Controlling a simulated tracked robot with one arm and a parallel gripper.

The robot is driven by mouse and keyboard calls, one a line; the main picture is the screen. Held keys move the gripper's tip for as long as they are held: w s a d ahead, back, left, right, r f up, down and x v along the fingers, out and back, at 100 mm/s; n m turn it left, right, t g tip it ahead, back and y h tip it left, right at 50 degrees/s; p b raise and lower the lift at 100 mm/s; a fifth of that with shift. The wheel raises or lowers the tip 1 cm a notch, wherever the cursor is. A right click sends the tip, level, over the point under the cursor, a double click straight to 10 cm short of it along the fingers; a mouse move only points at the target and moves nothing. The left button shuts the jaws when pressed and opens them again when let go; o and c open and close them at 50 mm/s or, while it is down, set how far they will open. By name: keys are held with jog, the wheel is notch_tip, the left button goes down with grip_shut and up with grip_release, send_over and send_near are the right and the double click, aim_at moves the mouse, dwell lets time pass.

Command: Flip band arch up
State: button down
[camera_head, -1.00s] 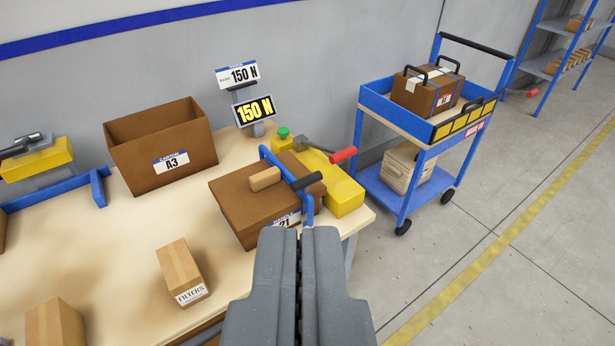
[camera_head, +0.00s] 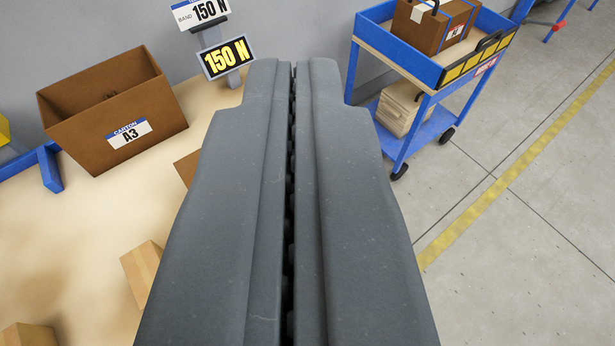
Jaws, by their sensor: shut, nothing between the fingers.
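My gripper (camera_head: 293,66) is shut and empty, and its grey fingers fill the middle of the view. The blue band arch is hidden behind them, so its pose and whether I touch it cannot be seen. Only a small brown edge of the carton under the arch (camera_head: 187,167) shows left of the fingers. The lit display reading 150 N (camera_head: 226,57) stands just left of the fingertips, below a white sign with BAND 150 N (camera_head: 200,12).
The open carton A3 (camera_head: 85,125) stands on the table (camera_head: 95,225) at left. A small box (camera_head: 142,270) and another at bottom left stand nearer.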

jog(key=w+d+f+m+g+y+b, duration=0.1)
jog(key=w+d+f+m+y, duration=0.2)
jog(key=f+m, duration=0.6)
jog(key=w+d+f+m+y+b, duration=0.1)
jog(key=w+d+f+m+y, duration=0.2)
jog(key=f, duration=1.7)
jog(key=w+d+f+m+g+y+b, duration=0.1)
jog(key=w+d+f+m+y, duration=0.2)
jog(key=w+f+m, duration=0.4)
notch_tip(320, 180, down, 8)
jog(key=m, duration=1)
jog(key=shift+w+r+g, duration=0.25)
jog(key=shift+w+g, duration=0.05)
jog(key=shift+w, duration=0.1)
jog(key=shift+b, duration=0.3)
jog(key=r+b+x, duration=0.2)
jog(key=b+x, duration=0.1)
jog(key=x, duration=1)
jog(key=shift+w+a+r+b, duration=0.25)
jog(key=shift+r+b, duration=0.1)
jog(key=shift+r, duration=0.15)
